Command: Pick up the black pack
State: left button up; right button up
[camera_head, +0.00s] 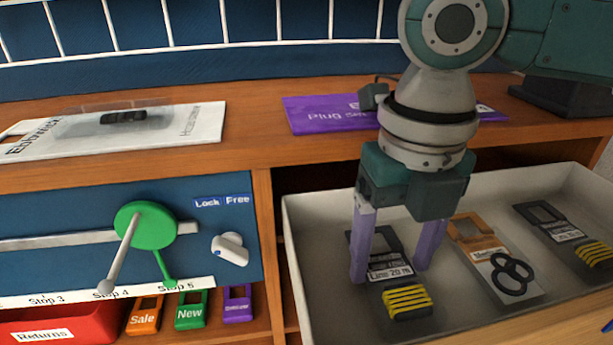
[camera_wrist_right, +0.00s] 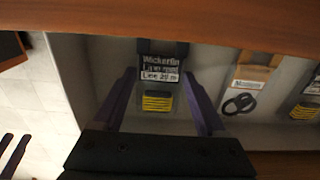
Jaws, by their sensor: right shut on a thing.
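A black pack (camera_head: 408,300) with a white "Line 20 m" label and a bundle of yellow cord lies in the pale open drawer (camera_head: 308,262). My right gripper (camera_head: 392,273) reaches down over it, with one purple finger on each side, and is shut on the pack across its width. In the right wrist view the pack (camera_wrist_right: 158,102) sits between the two fingers. The gripper covers part of the pack's top in the head view. Whether the pack is clear of the drawer floor I cannot tell.
An orange-brown pack (camera_head: 493,262) with black rings lies just right, and another black pack (camera_head: 567,234) with yellow cord lies beyond it. Drawer walls surround them. The wooden shelf (camera_head: 255,110) above holds a purple sign (camera_head: 315,115). A green lever disc (camera_head: 146,225) is at left.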

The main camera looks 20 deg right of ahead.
aim_at(391, 264)
jog(key=shift+c, duration=1.1)
jog(key=shift+r, duration=0.15)
notch_tip(391, 264, up, 7)
jog(key=p, duration=0.4)
jog(key=a+p, duration=0.3)
jog(key=a, duration=1.5)
jog(key=shift+s, duration=0.45)
